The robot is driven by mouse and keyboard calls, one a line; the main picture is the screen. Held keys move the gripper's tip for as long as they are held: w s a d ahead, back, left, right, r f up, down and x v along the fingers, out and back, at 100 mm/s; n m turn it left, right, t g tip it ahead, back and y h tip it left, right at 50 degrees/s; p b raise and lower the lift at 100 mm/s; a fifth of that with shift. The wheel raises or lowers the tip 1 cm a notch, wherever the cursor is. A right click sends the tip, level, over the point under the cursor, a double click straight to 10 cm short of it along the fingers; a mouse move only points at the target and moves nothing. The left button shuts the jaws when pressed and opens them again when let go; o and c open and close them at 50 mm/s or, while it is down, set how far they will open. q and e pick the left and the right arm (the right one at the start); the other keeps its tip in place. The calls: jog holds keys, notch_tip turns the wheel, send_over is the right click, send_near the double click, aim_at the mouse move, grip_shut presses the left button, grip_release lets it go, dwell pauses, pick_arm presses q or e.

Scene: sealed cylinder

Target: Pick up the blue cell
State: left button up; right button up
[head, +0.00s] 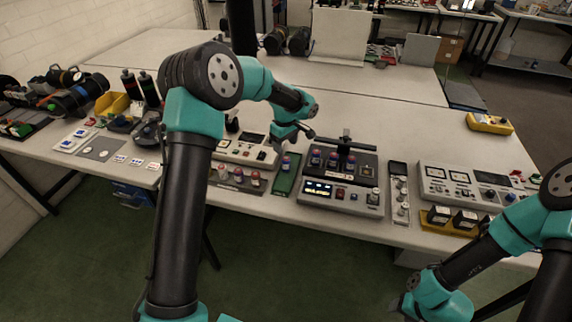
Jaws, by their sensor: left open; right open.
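A small cell with a blue top (286,162) stands on a narrow green tray (285,183) at the table's front middle. My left gripper (293,143) is open just above and behind this cell, pointing down at the tray, with nothing visible between its fingers. Several more small cells with blue and red parts (332,160) stand in a black unit to the right. Several others (238,175) stand in a grey holder to the left, so which is the task's blue cell is not certain. My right gripper (400,306) is open and low at the bottom, in front of the table.
A tester with a lit display (318,189) sits before the black unit. A grey console (465,187) and a yellow tray of black blocks (450,220) stand at right. The table's middle back is clear.

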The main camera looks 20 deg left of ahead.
aim_at(286, 158)
pick_arm(q)
notch_tip(286, 158, down, 4)
jog(key=shift+f, duration=0.15)
dwell(0.3)
jog(key=shift+s+d+f, duration=0.1)
jog(key=shift+f, duration=1.2)
jog(key=shift+s+d+f, duration=0.1)
jog(key=shift+f, duration=1.2)
jog(key=c, duration=1)
jog(key=shift+c, duration=0.2)
jog(key=shift+r, duration=0.2)
